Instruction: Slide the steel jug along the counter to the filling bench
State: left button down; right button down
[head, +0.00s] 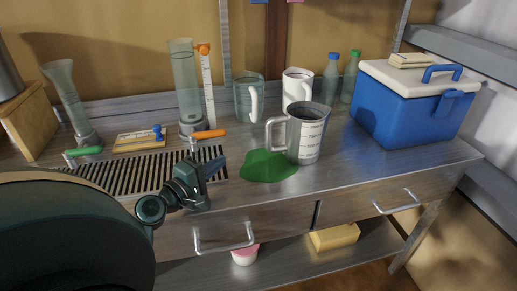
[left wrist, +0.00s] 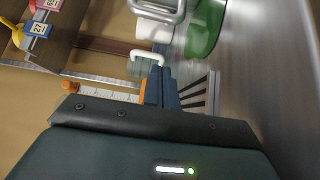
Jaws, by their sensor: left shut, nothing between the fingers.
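The steel jug (head: 308,134), with printed markings and its handle to the left, stands upright on the metal counter (head: 350,178). Its base is at the right edge of a flat green patch (head: 268,165). A steel handle, apparently the jug's, shows at the top of the left wrist view (left wrist: 158,10). My left gripper (head: 212,167) is shut and empty, left of the jug and apart from it, near the slatted grate; its fingers also show in the left wrist view (left wrist: 163,88). My right gripper is not in view. I cannot tell which part is the filling bench.
A slatted grate (head: 135,172) lies at left, with glass cylinders (head: 185,85) and taps behind. A glass jug (head: 246,98) and a white mug (head: 297,88) stand behind the steel jug. A blue cooler (head: 405,110) is at right. Drawer handles (head: 224,243) project in front.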

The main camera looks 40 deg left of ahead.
aim_at(317, 141)
pick_arm(q)
jog(key=w, duration=0.4)
jog(key=w+p, duration=0.1)
jog(key=w, duration=0.3)
jog(key=shift+w+d+r, duration=0.1)
jog(key=shift+w+r, duration=0.1)
jog(key=shift+w, duration=0.1)
jog(key=shift+w+d+p, duration=0.5)
jog(key=shift+w+d, duration=0.7)
jog(key=shift+w+d+f, duration=0.15)
jog(key=shift+w+d, duration=0.15)
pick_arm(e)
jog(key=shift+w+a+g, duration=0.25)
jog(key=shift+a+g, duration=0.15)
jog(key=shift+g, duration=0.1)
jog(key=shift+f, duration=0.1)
pick_arm(q)
jog(key=w+d+p, duration=0.1)
jog(key=w+d, duration=1.1)
jog(key=shift+d, duration=0.3)
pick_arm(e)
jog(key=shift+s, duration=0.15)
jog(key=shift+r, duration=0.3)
pick_arm(q)
jog(key=shift+a, duration=0.1)
